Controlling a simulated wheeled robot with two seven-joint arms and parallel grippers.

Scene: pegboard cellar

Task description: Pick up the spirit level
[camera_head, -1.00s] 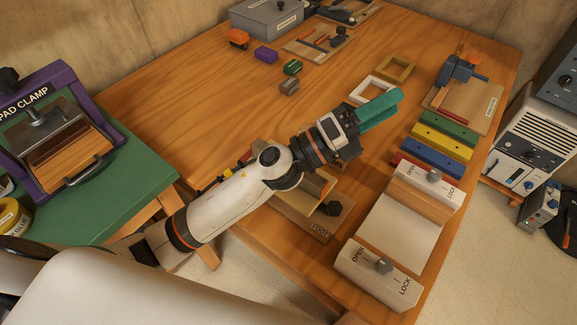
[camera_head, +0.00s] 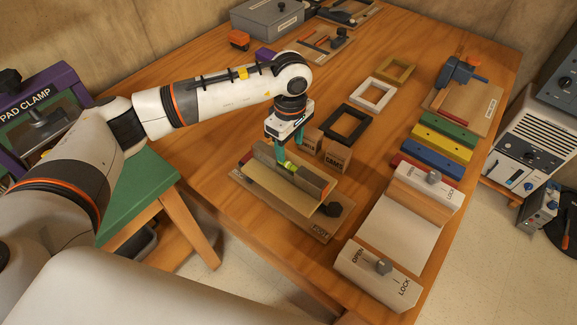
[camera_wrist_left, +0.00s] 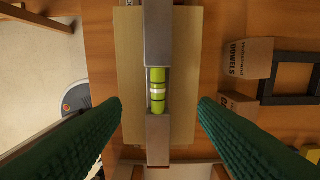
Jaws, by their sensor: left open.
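The spirit level is a grey bar (camera_wrist_left: 158,40) with a yellow-green vial in its middle, seen from above in the left wrist view. In the head view its vial (camera_head: 288,165) shows along the wooden jig (camera_head: 318,228), which the level rests on or over. My left gripper (camera_head: 284,147) points down above the level. Its teal fingers (camera_wrist_left: 160,115) are open, one on each side of the bar, with a gap to it on both sides. How deep the fingertips reach beside the bar is hard to tell. My right gripper is not in view.
Small cardboard boxes (camera_head: 336,156) stand just behind the jig, close to the gripper. A black frame (camera_head: 366,131) and a white frame (camera_head: 387,98) lie farther back. A lock fixture (camera_head: 377,286) and coloured bars (camera_head: 440,147) lie to the right. A green table (camera_head: 139,196) is at the left.

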